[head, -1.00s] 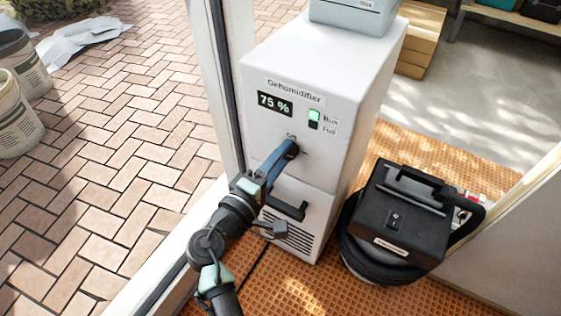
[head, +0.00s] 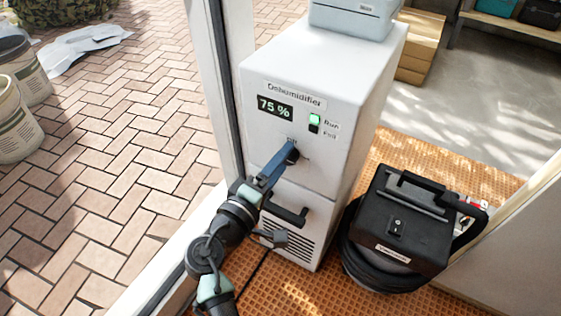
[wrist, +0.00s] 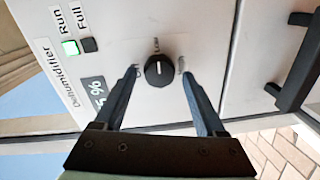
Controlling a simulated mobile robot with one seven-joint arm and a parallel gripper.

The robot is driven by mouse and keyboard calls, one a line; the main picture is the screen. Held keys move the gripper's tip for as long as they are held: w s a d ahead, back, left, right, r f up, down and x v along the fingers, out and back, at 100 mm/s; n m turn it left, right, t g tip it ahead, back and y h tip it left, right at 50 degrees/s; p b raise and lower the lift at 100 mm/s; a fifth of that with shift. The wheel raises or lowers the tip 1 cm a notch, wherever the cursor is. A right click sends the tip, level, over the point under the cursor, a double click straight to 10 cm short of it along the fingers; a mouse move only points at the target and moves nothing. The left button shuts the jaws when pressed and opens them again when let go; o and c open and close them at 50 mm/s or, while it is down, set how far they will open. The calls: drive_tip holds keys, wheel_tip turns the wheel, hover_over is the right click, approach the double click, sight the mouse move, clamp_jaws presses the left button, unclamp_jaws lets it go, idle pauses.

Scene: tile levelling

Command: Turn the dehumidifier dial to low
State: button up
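The white dehumidifier (head: 325,75) stands upright, its display (head: 275,106) reading 75 % and the green lamp beside Run (head: 315,119) lit. Its black round dial (wrist: 159,70) has a white pointer line and shows in the wrist view. My gripper (wrist: 158,72) is open, with one finger on each side of the dial and a gap showing on both sides.
Below the dial, a black handle (head: 286,217) sticks out above a vent grille. A black machine (head: 405,220) stands right of the dehumidifier on orange matting. A pale frame post (head: 207,80) rises close on the left. A grey box (head: 355,17) sits on top.

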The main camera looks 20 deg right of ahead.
idle(0.3)
drive_tip(key=p+v, duration=0.4)
drive_tip(key=v, duration=0.9)
drive_tip(key=shift+r, duration=0.1)
